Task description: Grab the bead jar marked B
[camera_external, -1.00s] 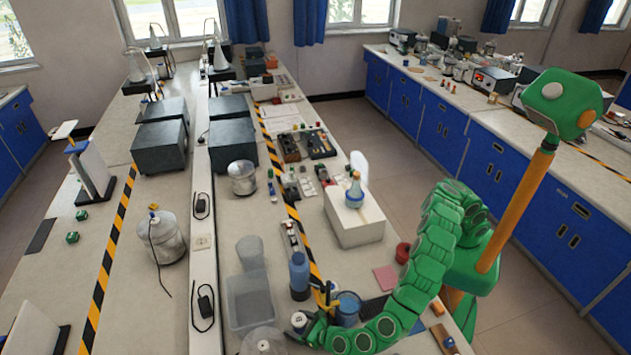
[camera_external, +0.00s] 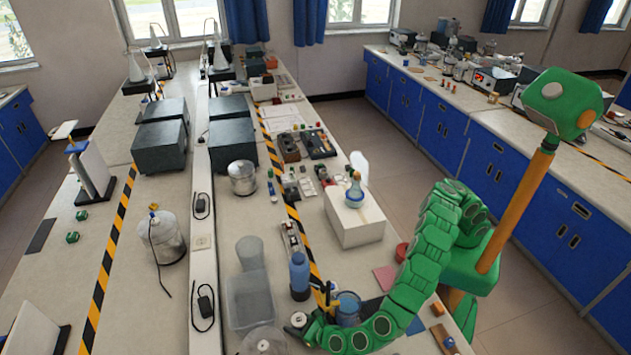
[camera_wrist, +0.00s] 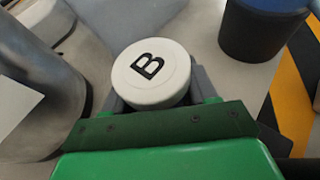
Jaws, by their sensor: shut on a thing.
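The bead jar marked B (camera_wrist: 152,72) shows in the wrist view as a round white lid with a black letter B. My gripper (camera_wrist: 160,100) is shut on it, with a grey finger on each side of the lid. The jar's body is hidden below the lid. In the external view, my gripper (camera_external: 305,325) is low at the front of the bench, beside the blue bottle. The jar's white top (camera_external: 298,319) shows there as a small patch at the fingers.
A blue bottle (camera_external: 299,275) and a blue-rimmed container (camera_external: 347,308) stand close to my gripper. A clear plastic tub (camera_external: 250,300) is to its left. A white box (camera_external: 355,222) stands farther back. Yellow-black tape (camera_external: 272,150) runs along the bench.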

